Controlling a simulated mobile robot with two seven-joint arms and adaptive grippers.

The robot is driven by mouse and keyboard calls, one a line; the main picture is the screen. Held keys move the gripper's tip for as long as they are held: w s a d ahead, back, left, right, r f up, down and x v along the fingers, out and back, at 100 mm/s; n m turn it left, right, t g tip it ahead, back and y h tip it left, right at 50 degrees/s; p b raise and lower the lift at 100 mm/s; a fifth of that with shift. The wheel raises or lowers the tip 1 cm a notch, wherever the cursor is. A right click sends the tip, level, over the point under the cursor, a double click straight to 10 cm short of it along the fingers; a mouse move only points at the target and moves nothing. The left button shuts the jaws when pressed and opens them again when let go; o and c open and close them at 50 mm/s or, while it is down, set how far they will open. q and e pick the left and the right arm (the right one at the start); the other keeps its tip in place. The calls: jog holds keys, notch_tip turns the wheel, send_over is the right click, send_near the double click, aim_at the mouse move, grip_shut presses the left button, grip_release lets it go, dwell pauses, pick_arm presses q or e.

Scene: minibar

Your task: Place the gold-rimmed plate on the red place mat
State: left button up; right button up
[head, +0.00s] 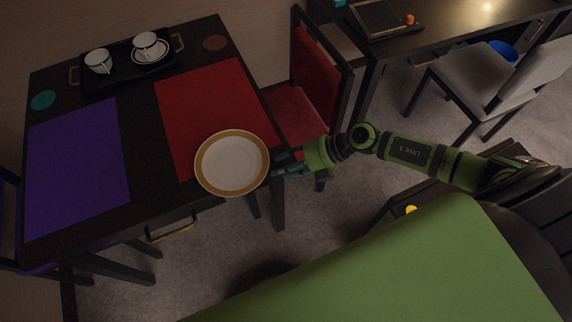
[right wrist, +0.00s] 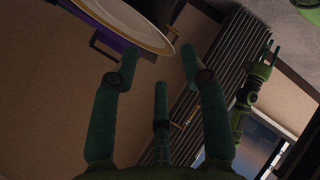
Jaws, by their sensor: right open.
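The white plate with a gold rim (head: 232,163) lies over the near right corner of the red place mat (head: 205,100) and reaches past the mat toward the table's edge. What supports its underside is hidden. My right gripper (head: 274,164) is at the plate's right edge in the head view. In the right wrist view the fingers of the right gripper (right wrist: 154,62) are spread apart, with the plate's rim (right wrist: 128,22) at the upper left beyond the fingertips. I cannot tell whether a finger touches the plate. My left gripper does not show in the head view.
A purple mat (head: 77,166) lies on the left of the dark table. A black tray (head: 118,77) with two cups is at the back, near a teal coaster (head: 43,100) and a brown coaster (head: 215,43). A red chair (head: 318,75) stands close to the table's right side.

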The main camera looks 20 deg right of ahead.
aim_at(259, 177)
jog(key=shift+p+x, duration=0.3)
jog(key=shift+x, duration=3.2)
jog(key=shift+c, duration=0.4)
grip_shut()
